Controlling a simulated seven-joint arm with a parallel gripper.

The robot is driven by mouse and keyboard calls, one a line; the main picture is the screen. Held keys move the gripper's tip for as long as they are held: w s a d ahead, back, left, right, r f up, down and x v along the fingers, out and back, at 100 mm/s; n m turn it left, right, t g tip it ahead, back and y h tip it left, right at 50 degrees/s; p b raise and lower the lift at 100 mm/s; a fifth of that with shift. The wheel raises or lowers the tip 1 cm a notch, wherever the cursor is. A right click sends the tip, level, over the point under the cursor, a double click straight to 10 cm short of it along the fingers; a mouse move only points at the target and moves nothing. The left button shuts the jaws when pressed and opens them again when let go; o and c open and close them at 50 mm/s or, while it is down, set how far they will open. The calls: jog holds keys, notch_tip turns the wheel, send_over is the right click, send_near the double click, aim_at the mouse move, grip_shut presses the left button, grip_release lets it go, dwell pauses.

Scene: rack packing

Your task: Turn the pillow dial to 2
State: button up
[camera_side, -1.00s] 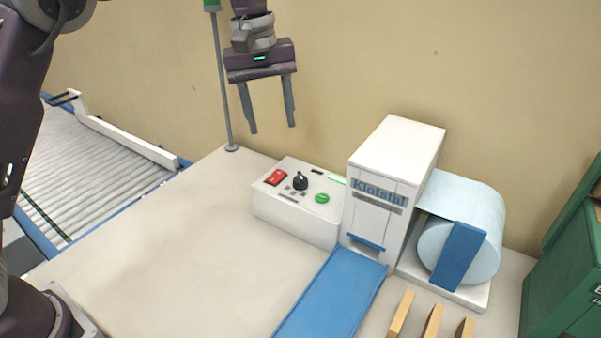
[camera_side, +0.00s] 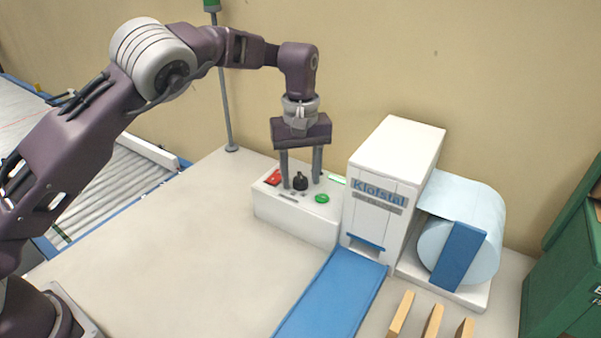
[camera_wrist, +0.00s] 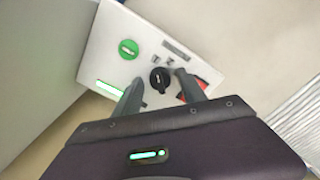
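The black pillow dial (camera_side: 300,181) stands on top of a white control box (camera_side: 295,219), between a red switch (camera_side: 273,177) and a green button (camera_side: 321,198). My gripper (camera_side: 301,184) points down over the box with its two fingers apart, one on each side of the dial. In the wrist view the dial (camera_wrist: 160,79) shows between the fingertips (camera_wrist: 161,84), with gaps visible, so it does not look gripped.
A white Klofstal machine (camera_side: 388,180) stands right of the box, with a blue chute (camera_side: 332,296) in front and a pale blue roll (camera_side: 462,240) beside it. A thin pole (camera_side: 223,95) rises behind left. The table's left part is clear.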

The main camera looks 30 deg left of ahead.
grip_shut()
jog(key=shift+m, duration=0.3)
jog(key=m, duration=0.3)
jog(key=shift+m, duration=2.5)
jog(key=shift+o, duration=1.1)
grip_release()
